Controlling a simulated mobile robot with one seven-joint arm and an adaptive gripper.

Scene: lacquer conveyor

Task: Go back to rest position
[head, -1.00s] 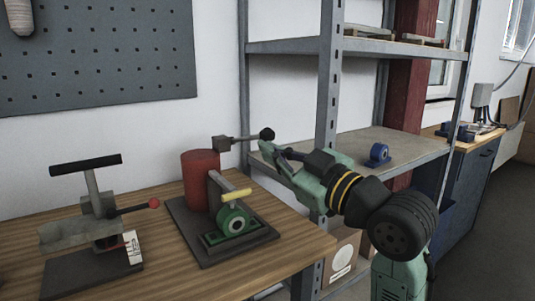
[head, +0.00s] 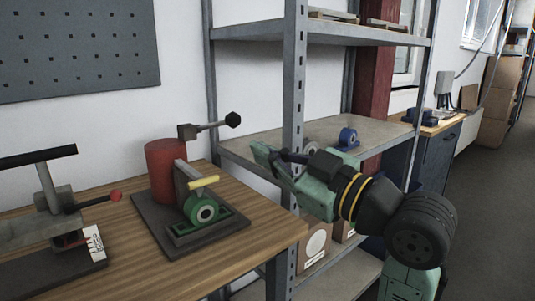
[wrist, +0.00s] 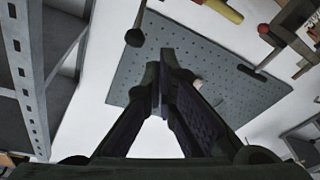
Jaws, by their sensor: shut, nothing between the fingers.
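My gripper (head: 262,152) is at the end of my green and black arm, right of the wooden bench. In the head view it is in front of the grey shelf rack and points left. In the wrist view my gripper (wrist: 166,66) has its dark fingers together at the tips, with nothing held between them.
The bench (head: 225,255) carries a red cylinder press (head: 166,168) with a black-knobbed lever, a green bearing block (head: 202,209) and a second lever press (head: 52,205). The rack (head: 294,80) holds a blue bearing (head: 347,138). Open floor (head: 490,200) lies right.

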